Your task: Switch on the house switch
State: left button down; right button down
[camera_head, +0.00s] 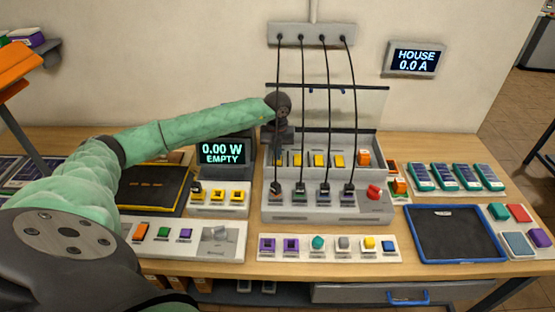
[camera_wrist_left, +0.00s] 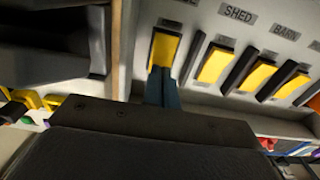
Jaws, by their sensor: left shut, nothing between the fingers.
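A row of yellow rocker switches sits in the grey open-lidded box (camera_head: 350,145) at the back of the bench. The leftmost switch (camera_head: 279,160) is at my left gripper (camera_head: 278,147). In the left wrist view this switch (camera_wrist_left: 164,48) is a yellow rocker in a dark frame, its label cut off at the top edge. The fingers (camera_wrist_left: 162,88) are shut and empty, at the near end of the rocker; I cannot tell whether they touch it. The switches labelled SHED (camera_wrist_left: 213,65) and BARN (camera_wrist_left: 256,79) are beside it. The HOUSE display (camera_head: 415,58) reads 0.0 A. My right gripper is out of view.
Black cables hang from a wall box (camera_head: 312,34) to a grey terminal strip (camera_head: 330,208) before the switch box. A display (camera_head: 222,150) reading 0.00 W EMPTY stands to its left. A blue-rimmed tray (camera_head: 410,230) and several coloured blocks are on the right.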

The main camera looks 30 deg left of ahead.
pick_arm(q)
jog(key=shift+f+b, duration=0.4)
jog(key=shift+f, duration=0.15)
dwell(0.4)
jog(key=shift+r+p, duration=0.9)
jog(key=shift+r, duration=2.65)
jog(key=shift+f, duration=0.1)
